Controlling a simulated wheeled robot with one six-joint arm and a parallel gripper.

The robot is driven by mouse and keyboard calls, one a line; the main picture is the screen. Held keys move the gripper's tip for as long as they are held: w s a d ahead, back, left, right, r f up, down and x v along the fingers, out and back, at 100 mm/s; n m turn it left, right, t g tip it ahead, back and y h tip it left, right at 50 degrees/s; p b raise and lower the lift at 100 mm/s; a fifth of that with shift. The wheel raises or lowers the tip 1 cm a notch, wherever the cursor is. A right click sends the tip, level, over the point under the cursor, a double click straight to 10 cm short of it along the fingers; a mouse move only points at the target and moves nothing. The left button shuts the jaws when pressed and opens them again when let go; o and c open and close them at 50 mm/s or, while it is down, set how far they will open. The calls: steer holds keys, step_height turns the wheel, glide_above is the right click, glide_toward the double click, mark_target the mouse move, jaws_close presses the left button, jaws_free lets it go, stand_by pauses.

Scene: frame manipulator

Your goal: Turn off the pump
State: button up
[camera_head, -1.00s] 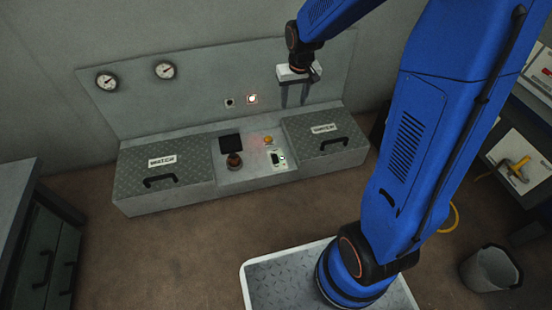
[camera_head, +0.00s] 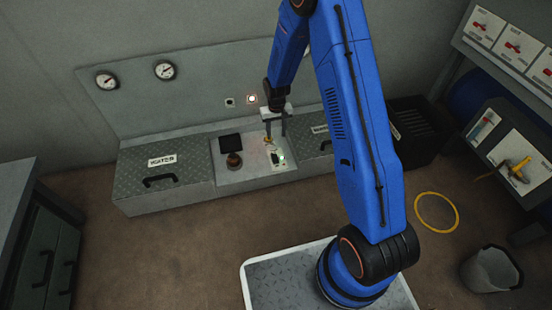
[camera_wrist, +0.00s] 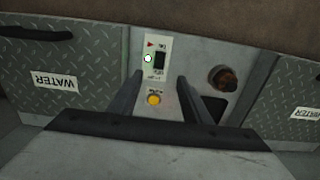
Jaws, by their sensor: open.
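A white switch plate (camera_head: 278,157) with a black rocker switch and a lit indicator sits on the sloped console between two hatches. In the wrist view the rocker switch (camera_wrist: 160,61) shows beside a bright white light (camera_wrist: 148,58) with a green edge and a red triangle. My gripper (camera_head: 276,140) is open and empty over the button and plate. In the wrist view my gripper's fingers (camera_wrist: 159,77) frame both from either side. The plate's small print is unreadable, so I cannot tell which control belongs to the pump.
A dark red-brown knob (camera_head: 234,160) and a black square (camera_head: 230,142) are left of the plate. A WATER hatch (camera_head: 165,180) is at left; another hatch (camera_head: 312,147) is partly behind my arm. Gauges (camera_head: 106,80) and a lit red-ringed indicator (camera_head: 252,99) are on the back panel.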

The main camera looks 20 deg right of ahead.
mark_target(276, 161)
step_height(276, 161, down, 19)
steer(key=shift+w+f, duration=0.1)
stand_by(0.8)
steer(key=c, duration=1.1)
steer(key=shift+o, duration=0.3)
steer(key=shift+w, duration=0.1)
steer(key=shift+w+r+g, duration=0.1)
steer(key=shift+w+g, duration=0.15)
steer(key=shift+g, duration=0.6)
steer(key=shift+w+r+g, duration=0.1)
steer(key=shift+w+g, duration=0.1)
steer(key=shift+g, duration=0.65)
